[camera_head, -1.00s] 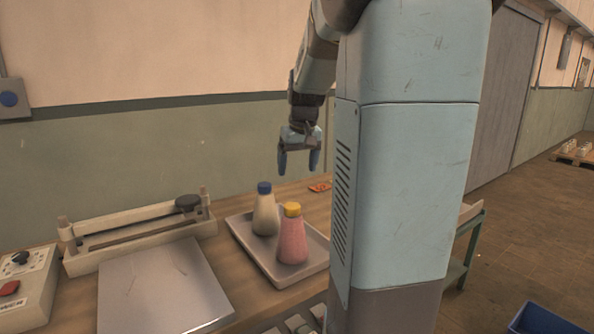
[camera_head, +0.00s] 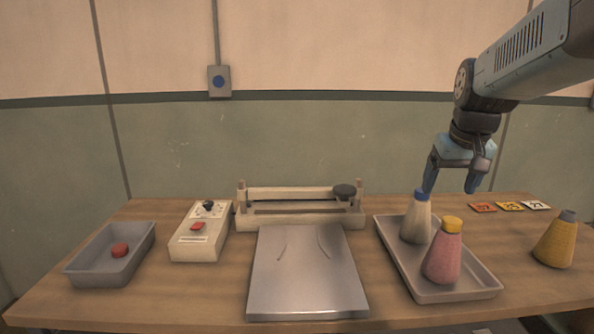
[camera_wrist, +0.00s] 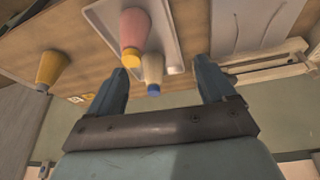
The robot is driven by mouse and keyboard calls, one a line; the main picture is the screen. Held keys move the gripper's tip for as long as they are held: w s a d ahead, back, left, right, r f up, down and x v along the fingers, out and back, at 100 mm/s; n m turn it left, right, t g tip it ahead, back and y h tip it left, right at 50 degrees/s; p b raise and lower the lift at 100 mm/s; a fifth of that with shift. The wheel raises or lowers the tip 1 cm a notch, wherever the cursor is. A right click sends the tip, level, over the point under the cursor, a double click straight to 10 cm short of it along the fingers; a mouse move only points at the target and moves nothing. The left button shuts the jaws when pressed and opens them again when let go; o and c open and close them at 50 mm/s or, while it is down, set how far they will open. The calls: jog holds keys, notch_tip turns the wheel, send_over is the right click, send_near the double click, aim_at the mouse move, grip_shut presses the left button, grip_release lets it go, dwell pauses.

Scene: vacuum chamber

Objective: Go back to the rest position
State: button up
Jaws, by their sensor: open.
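My gripper (camera_head: 451,188) is open and empty, its fingers pointing down above the back of the table on the right. It hangs behind and above a grey tray (camera_head: 466,293). In the tray stand a white bottle with a blue cap (camera_head: 415,222) and a pink bottle with a yellow cap (camera_head: 443,258), both upright. In the wrist view, my open gripper (camera_wrist: 168,80) shows with the white bottle (camera_wrist: 152,68) and the pink bottle (camera_wrist: 133,35) beyond and between the fingertips, apart from them.
A yellow bottle with a grey cap (camera_head: 555,243) stands right of the tray, near several small numbered tags (camera_head: 510,206). A metal plate device (camera_head: 305,275), a control box (camera_head: 199,235) and a grey bin (camera_head: 87,267) with a red object (camera_head: 120,250) fill the table's left and middle.

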jog(key=s+a+f, duration=0.1)
jog(key=s+a, duration=0.3)
jog(key=s, duration=0.2)
jog(key=s+a+f+n+t, duration=0.1)
jog(key=s+a, duration=0.3)
jog(key=s, duration=0.3)
jog(key=shift+f+t+y, duration=0.3)
jog(key=shift+y, duration=0.1)
